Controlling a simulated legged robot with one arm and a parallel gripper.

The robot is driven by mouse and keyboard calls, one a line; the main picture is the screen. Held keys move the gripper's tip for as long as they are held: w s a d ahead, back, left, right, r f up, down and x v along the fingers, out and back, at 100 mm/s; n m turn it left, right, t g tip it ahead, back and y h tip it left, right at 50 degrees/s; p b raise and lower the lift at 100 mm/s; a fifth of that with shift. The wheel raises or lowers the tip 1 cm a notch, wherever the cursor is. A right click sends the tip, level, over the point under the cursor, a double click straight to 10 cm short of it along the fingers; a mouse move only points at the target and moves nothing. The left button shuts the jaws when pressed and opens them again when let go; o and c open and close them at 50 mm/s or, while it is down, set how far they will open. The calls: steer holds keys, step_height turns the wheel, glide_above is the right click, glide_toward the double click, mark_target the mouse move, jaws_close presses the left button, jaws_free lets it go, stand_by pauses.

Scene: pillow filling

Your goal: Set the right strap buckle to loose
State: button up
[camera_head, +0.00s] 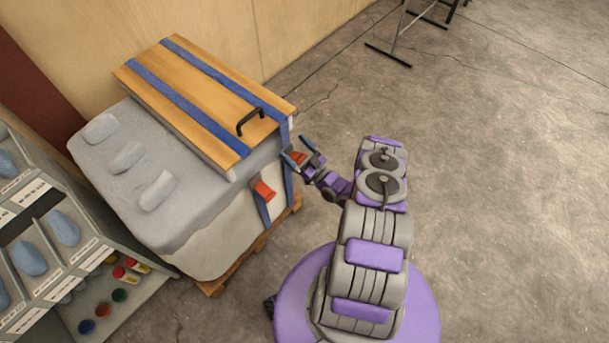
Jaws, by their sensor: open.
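Two blue straps run over a wooden board on a grey block and hang down its near side. The right strap (283,133) passes down by my gripper, where its orange-red buckle (298,158) shows between the fingers. My gripper (302,150) is open, with one blue-tipped finger on each side of this buckle. I cannot tell whether the fingers touch it. The buckle's lever position is too small and partly hidden to tell. The left strap (190,107) has its own orange-red buckle (264,190), apart from my gripper on the left.
The wooden board (180,80) carries a black handle (250,121). The grey block (110,160) stands on a wooden pallet (217,287). A shelf with bins (50,270) stands at the lower left. The concrete floor (510,180) to the right is clear.

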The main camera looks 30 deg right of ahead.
steer(key=s+a+r, duration=0.1)
steer(key=s+a, duration=0.2)
steer(key=s, duration=1)
steer(key=shift+a+r, duration=0.15)
steer(key=shift+a, duration=0.2)
